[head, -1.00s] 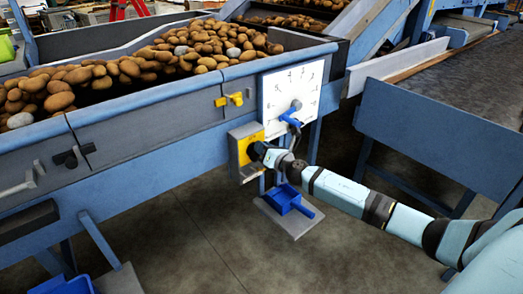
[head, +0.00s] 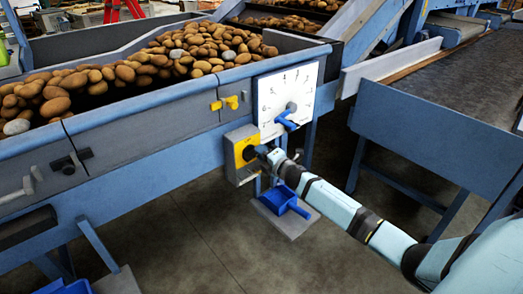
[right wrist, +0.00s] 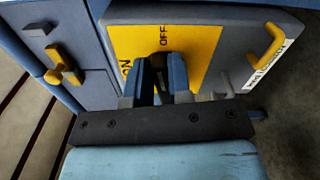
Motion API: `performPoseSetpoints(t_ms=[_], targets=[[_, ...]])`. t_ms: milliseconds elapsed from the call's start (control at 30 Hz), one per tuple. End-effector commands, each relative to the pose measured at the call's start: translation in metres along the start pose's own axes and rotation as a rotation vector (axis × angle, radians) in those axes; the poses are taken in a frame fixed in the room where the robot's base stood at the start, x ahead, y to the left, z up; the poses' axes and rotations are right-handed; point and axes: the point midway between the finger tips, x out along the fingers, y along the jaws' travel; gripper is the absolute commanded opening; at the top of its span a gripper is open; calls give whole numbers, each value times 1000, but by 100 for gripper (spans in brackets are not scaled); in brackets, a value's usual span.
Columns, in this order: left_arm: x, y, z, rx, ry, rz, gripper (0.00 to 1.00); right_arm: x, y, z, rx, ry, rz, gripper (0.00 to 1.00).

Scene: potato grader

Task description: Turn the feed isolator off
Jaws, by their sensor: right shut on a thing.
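The feed isolator (head: 232,172) is a grey box with a yellow plate on the side of the blue hopper frame. In the right wrist view its yellow plate (right wrist: 198,42) reads ON at the left and OFF at the top. My right gripper (head: 259,152) is at the plate. In the right wrist view its fingers (right wrist: 160,80) are shut on the dark isolator knob (right wrist: 158,62). The fingers partly hide the knob, so I cannot tell exactly where it points. My left gripper is not in view.
A white numbered dial (head: 303,84) with a blue lever (head: 287,122) is just above the isolator. A yellow handle (head: 225,103) is to its upper left. Potatoes (head: 150,68) fill the hopper above.

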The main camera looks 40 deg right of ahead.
Motion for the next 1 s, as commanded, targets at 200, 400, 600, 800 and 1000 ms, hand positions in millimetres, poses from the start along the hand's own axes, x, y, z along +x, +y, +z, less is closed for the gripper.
performPoseSetpoints(t_ms=[200, 400, 600, 800, 1000], targets=[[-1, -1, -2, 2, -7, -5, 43, 0, -2, 0, 120, -1, 0, 0], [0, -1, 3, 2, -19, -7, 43, 0, -4, 0, 177, -1, -1, 0], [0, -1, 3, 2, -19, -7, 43, 0, -5, 0, 198, 0, 0, 0], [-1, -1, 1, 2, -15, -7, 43, 0, -6, 0, 199, 0, 0, 0], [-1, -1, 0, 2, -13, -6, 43, 0, -6, -1, 199, 0, -1, 33]])
